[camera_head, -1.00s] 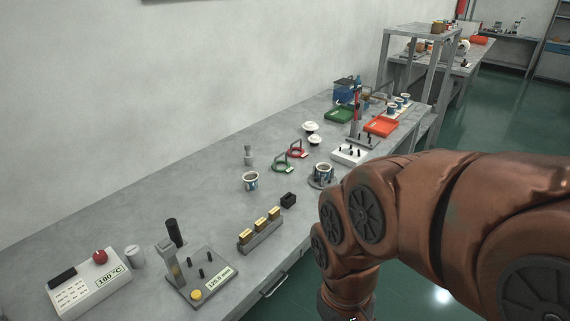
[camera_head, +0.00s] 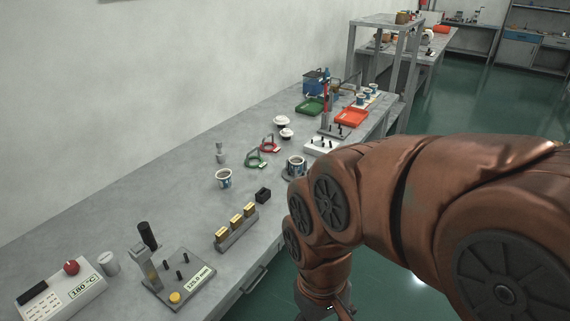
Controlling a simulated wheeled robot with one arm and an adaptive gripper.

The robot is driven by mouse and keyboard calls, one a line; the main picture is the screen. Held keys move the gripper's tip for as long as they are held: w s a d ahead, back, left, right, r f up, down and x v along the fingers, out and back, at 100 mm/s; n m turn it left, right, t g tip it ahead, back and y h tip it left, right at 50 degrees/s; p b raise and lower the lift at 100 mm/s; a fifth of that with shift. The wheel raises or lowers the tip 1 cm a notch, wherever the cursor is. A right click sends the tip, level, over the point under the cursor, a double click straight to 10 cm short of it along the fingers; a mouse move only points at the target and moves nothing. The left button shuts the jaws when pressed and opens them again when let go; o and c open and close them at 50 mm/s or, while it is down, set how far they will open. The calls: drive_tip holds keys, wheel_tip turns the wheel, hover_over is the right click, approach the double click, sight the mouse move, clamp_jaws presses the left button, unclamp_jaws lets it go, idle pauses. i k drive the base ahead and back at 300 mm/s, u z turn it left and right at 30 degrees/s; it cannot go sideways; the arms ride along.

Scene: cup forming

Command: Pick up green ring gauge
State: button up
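The green ring gauge (camera_head: 254,163) lies on the grey workbench, a thin green ring with an upright grey handle and a small tag. A similar red ring gauge (camera_head: 268,147) lies just behind it to the right. My copper-coloured arm fills the right of the view, off the front edge of the bench and well apart from the ring. Its lower end (camera_head: 325,301) shows only in part at the bottom of the view, so the fingers cannot be made out.
A cup (camera_head: 223,178) stands left of the green ring and another cup (camera_head: 296,166) to its right. A black block (camera_head: 263,195), a holder with gold blocks (camera_head: 236,227) and a gauge stand (camera_head: 178,279) line the front. Bare bench lies along the wall.

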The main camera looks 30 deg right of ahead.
sight(262, 164)
drive_tip(key=z, duration=0.85)
drive_tip(key=k, duration=1.1)
drive_tip(key=z, duration=0.95)
drive_tip(key=i, duration=1.6)
drive_tip(key=u, duration=1.15)
drive_tip(key=i, duration=1)
drive_tip(key=u, duration=1.55)
drive_tip(key=i, duration=0.35)
drive_tip(key=u, duration=0.3)
